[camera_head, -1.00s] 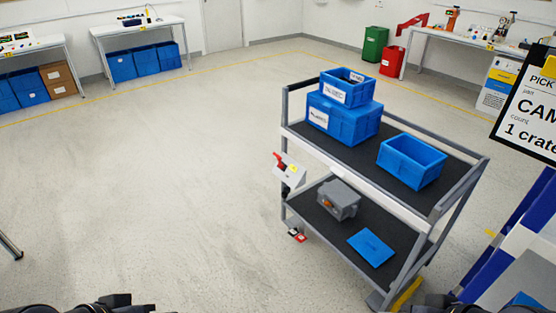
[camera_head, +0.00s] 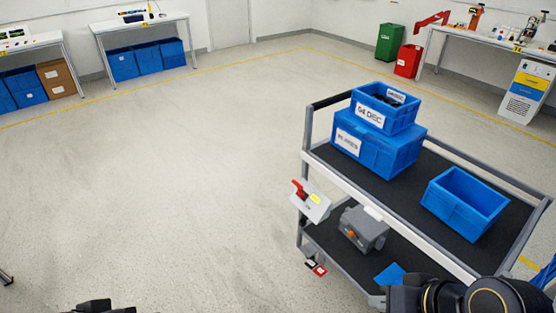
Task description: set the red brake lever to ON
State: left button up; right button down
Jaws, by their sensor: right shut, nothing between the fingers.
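The lever points up and to the left. The lettering on the plate is too small to read. My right gripper (camera_head: 398,294) is at the bottom edge, right of and below the lever and well apart from it. It is shut and empty. Only a dark bit of my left gripper (camera_head: 95,306) shows at the bottom left, so its fingers cannot be read.
The cart's top shelf carries two stacked blue crates (camera_head: 378,152) and an open blue crate (camera_head: 465,203). A grey box (camera_head: 363,229) and a blue panel (camera_head: 391,274) are on the lower shelf. Red and white pieces (camera_head: 316,267) show by the cart's foot. The floor left is clear.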

aim_at(300, 186)
jog(key=i+u, duration=0.3)
jog(key=i, duration=0.85)
